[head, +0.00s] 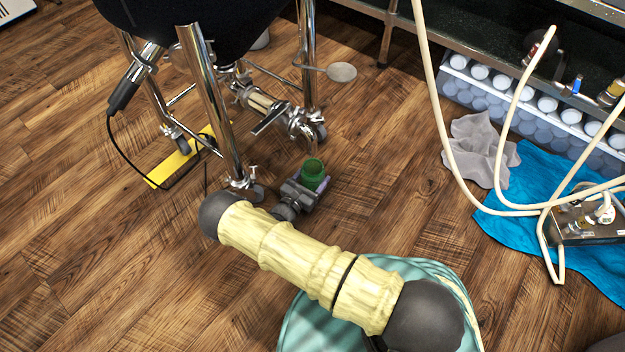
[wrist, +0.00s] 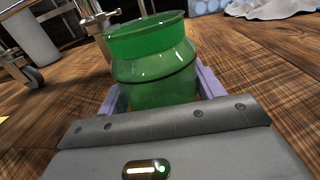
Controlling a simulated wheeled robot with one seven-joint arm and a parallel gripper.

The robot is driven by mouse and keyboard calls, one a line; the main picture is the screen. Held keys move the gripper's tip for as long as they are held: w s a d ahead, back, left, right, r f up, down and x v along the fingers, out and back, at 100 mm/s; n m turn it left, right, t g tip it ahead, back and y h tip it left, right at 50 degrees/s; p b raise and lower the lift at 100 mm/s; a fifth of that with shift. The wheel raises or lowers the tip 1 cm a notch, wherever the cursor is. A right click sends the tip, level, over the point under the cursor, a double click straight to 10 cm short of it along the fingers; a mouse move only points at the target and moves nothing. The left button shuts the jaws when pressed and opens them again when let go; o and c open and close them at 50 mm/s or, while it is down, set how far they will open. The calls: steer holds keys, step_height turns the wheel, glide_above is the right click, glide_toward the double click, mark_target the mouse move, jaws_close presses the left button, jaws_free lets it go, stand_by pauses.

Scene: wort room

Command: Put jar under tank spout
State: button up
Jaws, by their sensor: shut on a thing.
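The green jar (head: 313,172) is upright between the fingers of my gripper (head: 318,184), low over the wood floor. In the wrist view the jar (wrist: 152,62) fills the space between the two lilac fingers (wrist: 155,95), and my gripper is shut on it. I cannot tell whether its base touches the floor. The dark tank (head: 190,12) stands on chrome legs at the upper left. Its metal spout and valve (head: 300,127) are just behind and above the jar in the head view. The jar appears in front of the spout, not clearly beneath it.
A chrome leg with a caster (head: 243,185) is close left of my gripper. A yellow strip (head: 180,165) and black cable lie farther left. Pale hoses (head: 440,120), a grey cloth (head: 478,145) and a blue cloth (head: 535,190) are at right. Floor between is clear.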

steer(key=shift+r, duration=0.1)
steer(key=o, duration=1.2)
steer(key=shift+a+f, duration=0.15)
steer(key=shift+f, duration=0.05)
steer(key=shift+r, duration=0.1)
steer(key=shift+r, duration=0.15)
steer(key=p+v, duration=0.2)
steer(key=v, duration=1)
